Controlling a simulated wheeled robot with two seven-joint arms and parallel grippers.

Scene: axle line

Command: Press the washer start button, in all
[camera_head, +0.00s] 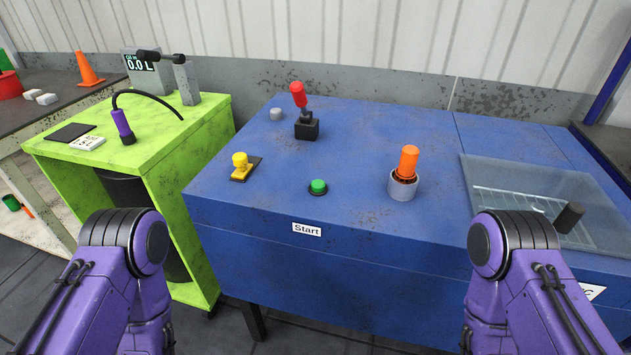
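The washer is a large blue cabinet (350,225) in front of me. A green round button (318,187) in a dark ring sits on its top near the front edge. A white label reading "Start" (307,229) is on the front face just below the button. My two purple arms come in at the lower left and lower right. Only their dark joints and upper links show. Both grippers are out of view, and nothing of mine is near the button.
On the washer top stand a yellow knob (240,165), a red-handled lever (299,95), an orange cylinder in a grey holder (405,164) and a glass lid with a dark handle (569,217). A green bench (165,150) with a purple nozzle (123,127) stands left.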

